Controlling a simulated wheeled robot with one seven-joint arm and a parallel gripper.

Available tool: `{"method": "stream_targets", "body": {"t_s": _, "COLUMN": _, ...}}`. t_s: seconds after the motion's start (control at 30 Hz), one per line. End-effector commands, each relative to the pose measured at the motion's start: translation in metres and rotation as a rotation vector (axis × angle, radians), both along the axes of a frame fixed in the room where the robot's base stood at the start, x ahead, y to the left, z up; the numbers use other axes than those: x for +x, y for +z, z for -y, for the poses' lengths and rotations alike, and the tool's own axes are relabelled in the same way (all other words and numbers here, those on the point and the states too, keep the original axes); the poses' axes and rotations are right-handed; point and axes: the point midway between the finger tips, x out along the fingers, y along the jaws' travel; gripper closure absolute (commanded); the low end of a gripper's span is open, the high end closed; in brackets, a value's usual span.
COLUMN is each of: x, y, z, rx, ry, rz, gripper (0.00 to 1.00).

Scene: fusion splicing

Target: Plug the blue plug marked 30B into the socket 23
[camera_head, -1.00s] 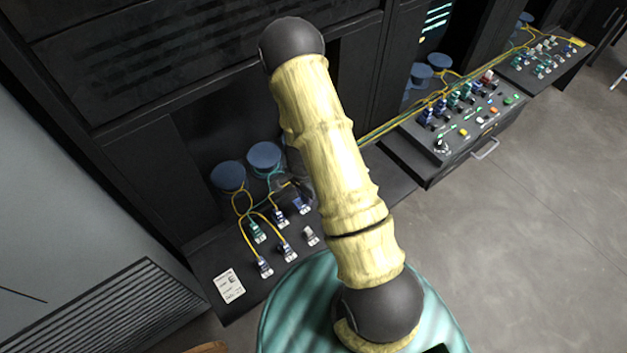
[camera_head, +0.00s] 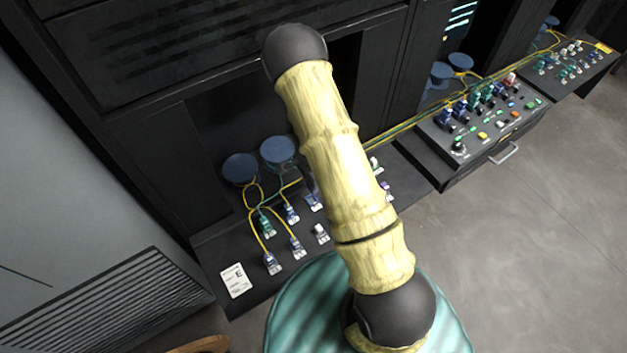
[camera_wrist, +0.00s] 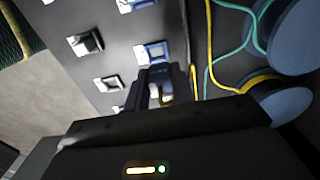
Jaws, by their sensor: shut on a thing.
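In the wrist view my gripper (camera_wrist: 166,98) is shut on a dark blue plug (camera_wrist: 158,74), with a pale part showing between the fingers. The marking on the plug is not readable. The plug's front end is close to a blue-edged socket (camera_wrist: 153,52) on the dark panel; I cannot tell whether it touches or is inside. The socket numbers are not readable. In the head view the panel (camera_head: 215,250) carries several plugs and sockets, and my arm largely hides my gripper there.
Other sockets (camera_wrist: 86,43) lie beside the plug. Yellow and teal cables (camera_wrist: 209,60) run to blue spools (camera_wrist: 285,100) close on the right. In the head view, a labelled card (camera_head: 236,281) lies on the panel, and a second panel of coloured connectors (camera_head: 480,115) stands at upper right.

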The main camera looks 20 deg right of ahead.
Motion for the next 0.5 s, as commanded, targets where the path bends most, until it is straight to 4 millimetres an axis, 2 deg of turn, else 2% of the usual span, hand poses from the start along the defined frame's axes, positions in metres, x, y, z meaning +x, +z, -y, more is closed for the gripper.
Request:
{"method": "stream_targets", "body": {"t_s": 0.1, "x": 0.0, "y": -0.014, "z": 0.0, "rx": 0.0, "ry": 0.0, "rz": 0.0, "gripper": 1.0}}
{"method": "stream_targets", "body": {"t_s": 0.3, "x": 0.0, "y": -0.03, "z": -0.006, "rx": -0.001, "ry": 0.014, "rz": 0.0, "gripper": 1.0}}
{"method": "stream_targets", "body": {"t_s": 0.5, "x": 0.0, "y": -0.042, "z": -0.004, "rx": -0.001, "ry": 0.009, "rz": 0.0, "gripper": 1.0}}
